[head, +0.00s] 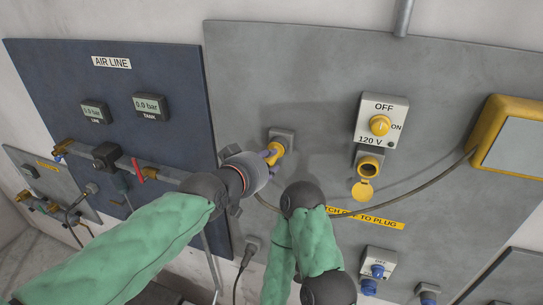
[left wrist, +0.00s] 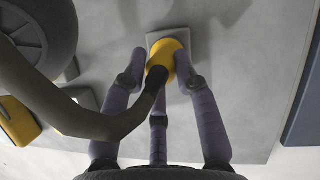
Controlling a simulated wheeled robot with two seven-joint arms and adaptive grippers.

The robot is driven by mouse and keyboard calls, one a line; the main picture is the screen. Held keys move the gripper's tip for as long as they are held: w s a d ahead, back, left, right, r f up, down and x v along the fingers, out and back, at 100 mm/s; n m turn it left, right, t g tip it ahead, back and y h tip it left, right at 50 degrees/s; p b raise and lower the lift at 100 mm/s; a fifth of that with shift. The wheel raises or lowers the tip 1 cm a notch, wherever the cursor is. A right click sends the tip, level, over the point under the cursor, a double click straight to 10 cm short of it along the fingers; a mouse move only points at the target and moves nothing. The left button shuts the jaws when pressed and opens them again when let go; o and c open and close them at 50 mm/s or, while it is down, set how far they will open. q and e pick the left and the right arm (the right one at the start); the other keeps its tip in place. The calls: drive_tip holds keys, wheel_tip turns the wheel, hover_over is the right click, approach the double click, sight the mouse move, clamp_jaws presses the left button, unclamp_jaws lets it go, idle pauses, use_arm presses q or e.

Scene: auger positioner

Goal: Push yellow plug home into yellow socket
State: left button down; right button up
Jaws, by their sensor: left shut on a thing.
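The yellow plug (head: 277,147) is at a small grey mount (head: 287,135) on the grey panel, left of the switch box. My left gripper (head: 271,156) is shut on it. In the left wrist view the fingers (left wrist: 160,85) close around the yellow plug (left wrist: 168,47), whose dark cable runs off to the left; the grey mount (left wrist: 204,45) is right behind it. Whether the plug touches or sits in this mount is hidden. The yellow socket (head: 370,165) is apart, to the right, below the 120 V switch, with its yellow lid (head: 362,190) hanging open. My right gripper does not show.
The 120 V switch box (head: 383,120) has a yellow knob. A yellow-framed box (head: 510,140) at the right has a cable (head: 428,188) running left. Blue connectors (head: 374,272) sit below. The blue air line panel (head: 110,80) is at the left. My right arm crosses the lower middle.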

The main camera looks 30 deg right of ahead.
use_arm(q)
drive_tip(key=shift+b, duration=0.9)
idle(3.5)
drive_tip(key=c, duration=2)
unclamp_jaws()
clamp_jaws()
drive_tip(key=shift+a, duration=0.1)
drive_tip(key=shift+s+a, duration=0.1)
drive_tip(key=shift+s+a+b, duration=0.3)
drive_tip(key=shift+s+a, duration=0.1)
drive_tip(key=shift+a, duration=0.05)
drive_tip(key=shift+s+a, duration=0.15)
drive_tip(key=shift+a, duration=0.05)
drive_tip(key=shift+s+a, duration=0.2)
drive_tip(key=shift+a, duration=0.05)
drive_tip(key=shift+s+a+b, duration=0.7)
drive_tip(key=shift+s+a, duration=0.05)
drive_tip(key=shift+a, duration=0.15)
